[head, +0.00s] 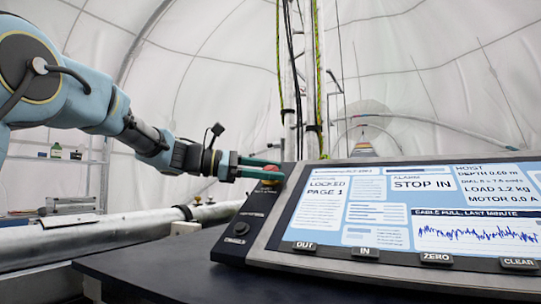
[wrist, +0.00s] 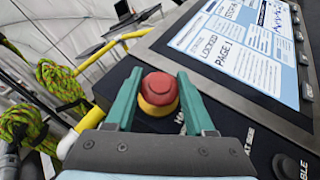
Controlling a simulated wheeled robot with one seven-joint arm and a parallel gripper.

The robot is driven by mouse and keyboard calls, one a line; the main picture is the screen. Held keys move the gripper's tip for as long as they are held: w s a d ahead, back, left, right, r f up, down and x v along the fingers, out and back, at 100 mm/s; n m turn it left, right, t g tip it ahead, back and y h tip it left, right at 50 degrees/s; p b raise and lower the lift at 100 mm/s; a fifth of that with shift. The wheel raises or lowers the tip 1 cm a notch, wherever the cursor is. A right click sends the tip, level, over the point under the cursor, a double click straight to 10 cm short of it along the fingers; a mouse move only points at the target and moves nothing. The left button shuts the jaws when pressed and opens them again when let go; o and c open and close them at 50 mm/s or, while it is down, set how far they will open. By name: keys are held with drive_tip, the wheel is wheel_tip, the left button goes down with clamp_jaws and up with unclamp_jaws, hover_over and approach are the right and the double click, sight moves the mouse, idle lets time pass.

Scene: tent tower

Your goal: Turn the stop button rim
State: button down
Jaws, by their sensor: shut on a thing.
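The stop button (wrist: 159,90) has a red cap over a yellow base and sits on the dark console panel beside the screen. In the head view the red button (head: 271,172) shows partly behind my gripper (head: 262,168). In the wrist view the two green fingers of my gripper (wrist: 158,95) stand on either side of the button, shut on its rim. The button's far side and the exact contact spots are hidden. The screen (head: 400,205) reads "LOCKED PAGE 1" and "ALARM STOP IN".
Keys marked OUT, IN, ZERO and CLEAR (head: 435,259) line the console's lower edge. A round knob (head: 241,228) sits below the button. A grey pipe (head: 100,235) runs behind at the left. Cables and green-yellow ropes (head: 318,80) hang behind. The dark table (head: 170,275) is clear in front.

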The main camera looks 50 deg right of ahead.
drive_tip(key=m+y+p, duration=0.1)
drive_tip(key=p, duration=0.1)
drive_tip(key=m+g+y+p, duration=0.1)
drive_tip(key=p, duration=0.2)
drive_tip(key=shift+r+m+y, duration=0.3)
drive_tip(key=shift+r, duration=0.05)
drive_tip(key=p, duration=0.1)
drive_tip(key=m+y+p, duration=0.1)
drive_tip(key=shift+f+g+p, duration=0.25)
drive_tip(key=shift+g+p, duration=0.05)
drive_tip(key=shift+p, duration=0.1)
drive_tip(key=shift+f+m+y, duration=0.15)
drive_tip(key=shift+m+y, duration=0.15)
drive_tip(key=shift+y, duration=0.1)
drive_tip(key=shift+c, duration=1.3)
unclamp_jaws()
drive_tip(key=shift+a, duration=0.1)
drive_tip(key=v, duration=1)
drive_tip(key=shift+w+a, duration=0.2)
drive_tip(key=shift+w, duration=0.1)
